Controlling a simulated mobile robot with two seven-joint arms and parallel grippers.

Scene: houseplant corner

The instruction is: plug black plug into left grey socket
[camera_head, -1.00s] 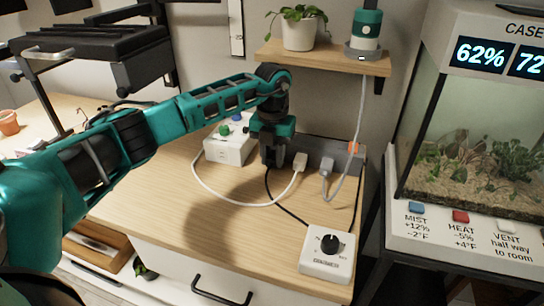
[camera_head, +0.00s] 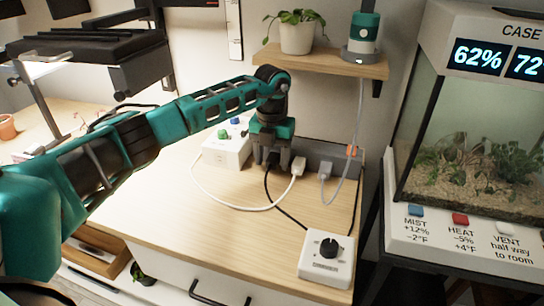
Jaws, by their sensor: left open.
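My left gripper (camera_head: 271,163) is open at the left end of the grey socket strip (camera_head: 313,150), its fingers spread to either side of the black plug (camera_head: 272,160). The black plug sits against the strip's left part, left of a white plug (camera_head: 298,166). Its black cord runs down to the white dial box (camera_head: 326,258). The gripper hides the strip's left end, so I cannot tell how deep the black plug sits. A grey plug (camera_head: 324,171) is at the strip further right. My right gripper is out of view.
A white box with a green and a blue knob (camera_head: 226,147) stands left of the gripper. A shelf (camera_head: 330,64) with a potted plant (camera_head: 297,36) and a green-white device (camera_head: 364,33) hangs above. A glass terrarium (camera_head: 470,150) is at the right.

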